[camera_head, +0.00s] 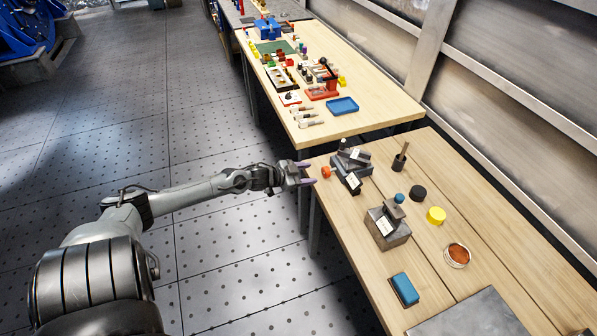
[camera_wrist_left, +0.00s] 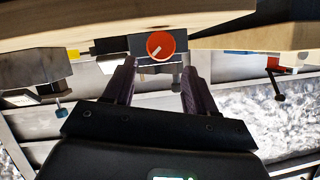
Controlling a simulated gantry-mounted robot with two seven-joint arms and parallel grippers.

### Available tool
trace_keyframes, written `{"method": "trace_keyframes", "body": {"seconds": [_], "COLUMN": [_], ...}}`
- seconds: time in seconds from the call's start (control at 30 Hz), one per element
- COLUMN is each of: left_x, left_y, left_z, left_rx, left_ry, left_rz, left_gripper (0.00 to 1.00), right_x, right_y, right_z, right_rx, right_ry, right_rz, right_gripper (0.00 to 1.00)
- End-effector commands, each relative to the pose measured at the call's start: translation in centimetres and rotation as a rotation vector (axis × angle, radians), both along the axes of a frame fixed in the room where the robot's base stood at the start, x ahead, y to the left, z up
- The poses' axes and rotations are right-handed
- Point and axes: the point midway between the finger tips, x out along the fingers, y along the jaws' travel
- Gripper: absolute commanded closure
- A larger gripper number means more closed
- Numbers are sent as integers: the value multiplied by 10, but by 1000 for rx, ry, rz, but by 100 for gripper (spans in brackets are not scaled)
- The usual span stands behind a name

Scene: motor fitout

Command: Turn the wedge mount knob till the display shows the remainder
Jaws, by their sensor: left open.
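The orange-red knob (camera_head: 326,172) sits at the left end of a dark grey wedge mount (camera_head: 350,162), near the table's left edge. In the left wrist view the knob (camera_wrist_left: 160,46) is round, faces me and carries a pale pointer line toward its lower left. Small white panels (camera_head: 353,181) show on the mount; any writing is too small to read. My left gripper (camera_head: 307,174) is open and empty, just left of the knob and apart from it. In the left wrist view its dark purple fingers (camera_wrist_left: 159,70) stand on either side of the knob's line. My right gripper is out of view.
A grey block (camera_head: 388,228) with a white panel stands nearer on the wooden table (camera_head: 440,262). A brush in a holder (camera_head: 400,160), a black puck (camera_head: 418,193), a yellow puck (camera_head: 436,215), a round tin (camera_head: 457,256) and a blue block (camera_head: 404,289) stand around.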

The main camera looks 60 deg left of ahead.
Motion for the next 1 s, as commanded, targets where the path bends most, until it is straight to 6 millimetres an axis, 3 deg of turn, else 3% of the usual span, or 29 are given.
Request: {"method": "trace_keyframes", "body": {"seconds": [0.3,0.73,0.87,1.0], "left_x": [-28,-33,-33,-31], "left_y": [0,0,0,0], "left_z": [12,13,13,17], "left_rx": [0,1,-9,-82], "left_ry": [0,-1,-2,-19], "left_rz": [0,-1,3,22], "left_gripper": [43,43,29,29], "right_x": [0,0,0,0], "right_y": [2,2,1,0], "right_z": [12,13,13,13], "right_rx": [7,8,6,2], "right_ry": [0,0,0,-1], "right_rz": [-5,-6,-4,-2], "right_gripper": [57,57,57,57]}}
